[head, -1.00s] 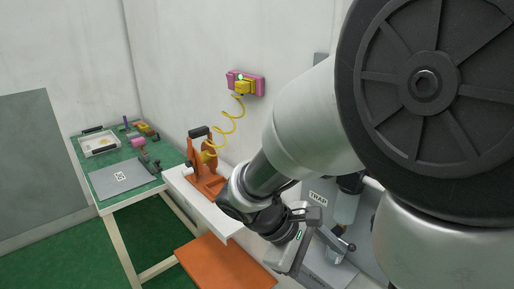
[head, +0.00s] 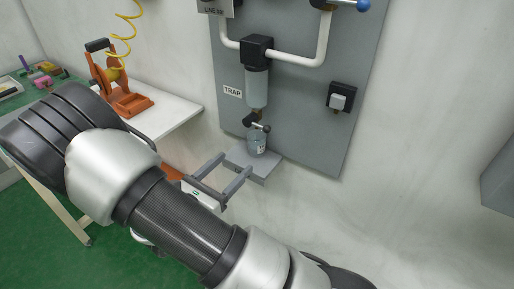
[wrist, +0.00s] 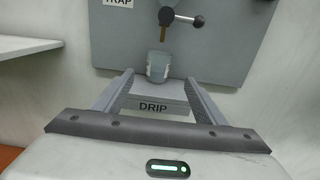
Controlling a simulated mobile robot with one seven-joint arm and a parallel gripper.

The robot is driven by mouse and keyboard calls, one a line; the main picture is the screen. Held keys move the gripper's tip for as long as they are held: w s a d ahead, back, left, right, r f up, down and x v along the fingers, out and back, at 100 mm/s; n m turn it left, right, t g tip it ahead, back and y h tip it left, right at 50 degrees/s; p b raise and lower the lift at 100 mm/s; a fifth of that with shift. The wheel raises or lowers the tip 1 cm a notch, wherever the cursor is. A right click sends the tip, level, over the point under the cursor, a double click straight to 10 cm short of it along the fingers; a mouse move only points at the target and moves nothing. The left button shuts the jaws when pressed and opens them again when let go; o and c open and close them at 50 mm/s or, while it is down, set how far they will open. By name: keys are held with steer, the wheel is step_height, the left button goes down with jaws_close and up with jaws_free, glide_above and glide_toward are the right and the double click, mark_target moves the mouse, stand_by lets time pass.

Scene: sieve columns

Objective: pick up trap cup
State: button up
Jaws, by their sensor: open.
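The trap cup (head: 257,146) is a small clear grey cup with a label. It stands on a small grey shelf (head: 262,171) below the trap's drain valve. In the wrist view the cup (wrist: 158,66) is upright ahead, between the lines of my two fingers and beyond their tips. My gripper (head: 231,164) is open and empty, to the left of the cup, with its fingers pointing at the shelf. In the wrist view my gripper (wrist: 160,84) spans the shelf's DRIP label (wrist: 153,107).
The drain valve (head: 258,122) with its black-knobbed lever hangs just above the cup. The grey back panel (head: 300,120) rises behind. A white bench (head: 160,118) with an orange device (head: 118,88) stands to the left. The wall to the right is mostly clear.

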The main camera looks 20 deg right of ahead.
mark_target(251, 144)
steer(key=x, duration=0.5)
steer(key=shift+d+b, duration=0.1)
steer(key=shift+b, duration=0.3)
steer(key=b+x, duration=0.1)
steer(key=x, duration=0.5)
steer(key=shift+w+r, duration=0.15)
steer(key=shift+w, duration=0.15)
steer(key=c, duration=1.2)
steer(key=shift+r, duration=0.15)
